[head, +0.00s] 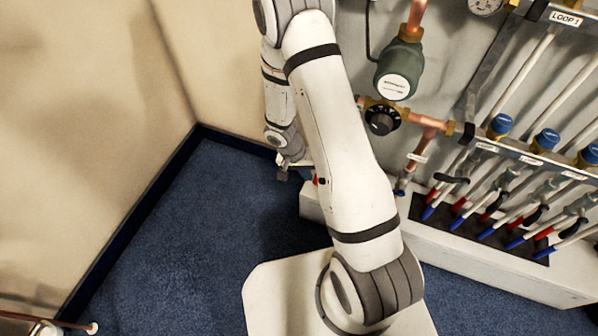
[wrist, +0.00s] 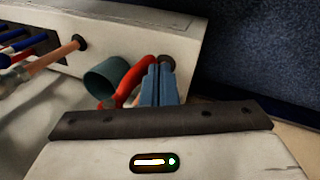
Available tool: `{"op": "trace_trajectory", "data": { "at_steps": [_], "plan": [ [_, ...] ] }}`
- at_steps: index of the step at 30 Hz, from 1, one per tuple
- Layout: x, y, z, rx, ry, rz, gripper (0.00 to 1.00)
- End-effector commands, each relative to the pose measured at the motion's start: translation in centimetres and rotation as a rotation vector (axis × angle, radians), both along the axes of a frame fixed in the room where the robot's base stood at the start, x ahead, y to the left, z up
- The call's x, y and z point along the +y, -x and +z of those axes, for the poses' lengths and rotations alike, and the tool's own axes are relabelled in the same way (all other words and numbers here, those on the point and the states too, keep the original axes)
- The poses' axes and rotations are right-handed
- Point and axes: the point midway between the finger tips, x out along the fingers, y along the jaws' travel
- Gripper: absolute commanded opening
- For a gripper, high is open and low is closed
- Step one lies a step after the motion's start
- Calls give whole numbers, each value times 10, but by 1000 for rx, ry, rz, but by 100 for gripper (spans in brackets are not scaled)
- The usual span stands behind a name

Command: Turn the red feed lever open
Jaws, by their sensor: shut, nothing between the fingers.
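The red feed lever (wrist: 136,80) shows in the wrist view as a curved red bar just left of my fingers. Its upper end lies close to the fingertips; I cannot tell whether they touch. In the head view only a small red bit (head: 315,181) shows beside my arm, probably the lever; the rest there is hidden. My gripper (wrist: 161,72) has its two blue fingers together with nothing between them. In the head view my gripper's end (head: 302,173) is low, near the left end of the white plinth, and partly hidden by my arm.
A teal cylinder (wrist: 106,78) stands left of the lever. The white plinth (head: 440,235) runs to the right under the manifold, with several red and blue pipes. A black knob valve (head: 381,120) and a green pump (head: 399,72) sit above. Blue carpet (head: 190,215) is clear to the left.

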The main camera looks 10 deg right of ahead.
Motion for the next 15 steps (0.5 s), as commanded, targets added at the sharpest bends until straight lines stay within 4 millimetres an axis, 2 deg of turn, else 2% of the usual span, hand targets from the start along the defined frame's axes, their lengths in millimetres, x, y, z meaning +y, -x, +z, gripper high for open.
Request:
{"op": "trace_trajectory", "data": {
  "at_steps": [15],
  "plan": [
    [-5,2,-4,-2,0,-2,0]
  ]
}}
